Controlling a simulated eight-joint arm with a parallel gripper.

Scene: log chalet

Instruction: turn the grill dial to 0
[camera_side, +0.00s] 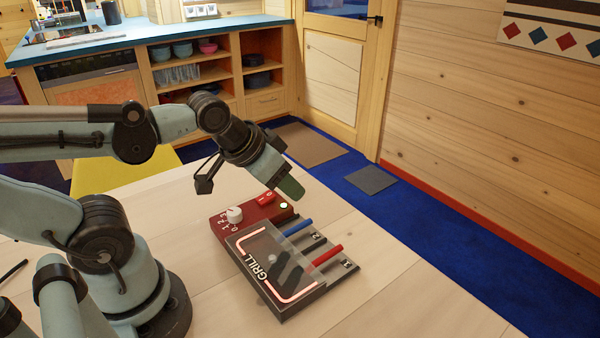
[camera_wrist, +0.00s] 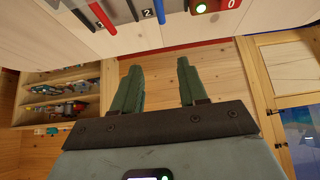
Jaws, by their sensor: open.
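The grill (camera_side: 277,262) lies on the table with a glowing red-orange outline around its plate. Its red control box (camera_side: 252,218) carries the white grill dial (camera_side: 234,214), with small printed numbers beside it; which one it points to I cannot tell. A red switch (camera_side: 266,198) and a lit green lamp (camera_side: 284,205) sit on the same box. My gripper (camera_side: 290,188) is above the lamp end of the box, apart from the dial. In the wrist view my gripper (camera_wrist: 160,72) is open and empty. The lamp (camera_wrist: 200,7) shows there at the top edge; the dial does not.
A blue handle (camera_side: 298,228) and a red handle (camera_side: 328,254) stick out on the grill's right side. The pale wooden table (camera_side: 410,290) is clear to the right and front. A yellow chair (camera_side: 125,171) stands behind the table.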

